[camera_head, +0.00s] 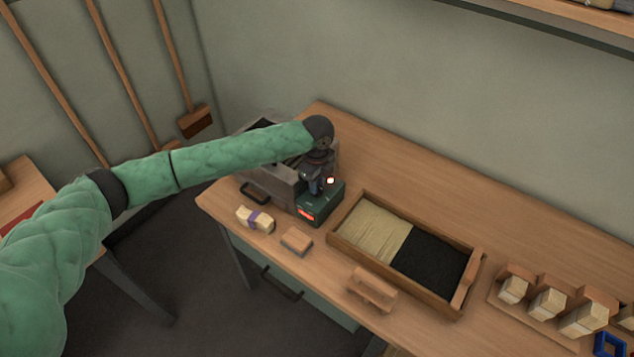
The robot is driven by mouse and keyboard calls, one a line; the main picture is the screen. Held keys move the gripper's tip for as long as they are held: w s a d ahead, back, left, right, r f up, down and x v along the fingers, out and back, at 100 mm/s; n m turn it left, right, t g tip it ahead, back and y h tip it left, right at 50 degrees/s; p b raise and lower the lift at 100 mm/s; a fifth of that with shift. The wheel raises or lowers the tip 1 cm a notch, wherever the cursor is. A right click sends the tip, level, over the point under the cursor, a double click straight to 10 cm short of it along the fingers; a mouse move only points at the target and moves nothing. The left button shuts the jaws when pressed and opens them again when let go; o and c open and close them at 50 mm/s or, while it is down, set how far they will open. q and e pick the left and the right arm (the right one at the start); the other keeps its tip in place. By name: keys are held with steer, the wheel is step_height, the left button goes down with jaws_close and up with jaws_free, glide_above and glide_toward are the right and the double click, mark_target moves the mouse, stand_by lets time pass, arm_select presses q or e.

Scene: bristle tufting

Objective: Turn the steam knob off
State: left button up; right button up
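A small dark green box (322,207) with a lit red display (307,215) stands near the left end of the workbench. A small bright white spot shows near its top. A grey metal unit (285,178) with a dark opening and a dark handle stands right behind and beside it. My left gripper (318,187) points down at the top of the green box, its wrist bent over it. The fingers are small and dark, so I cannot tell if they are open or shut. I cannot make out the steam knob; the gripper may hide it. My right gripper is out of view.
On the bench (400,165) lie a banded bristle bundle (255,219), a small wooden block (296,241) and a wooden holder (372,288). A wooden tray (340,243) holds pale and black bristles. Several brush pieces stand at the right. The bench's back strip is clear.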

arm_select(q)
jaws_close()
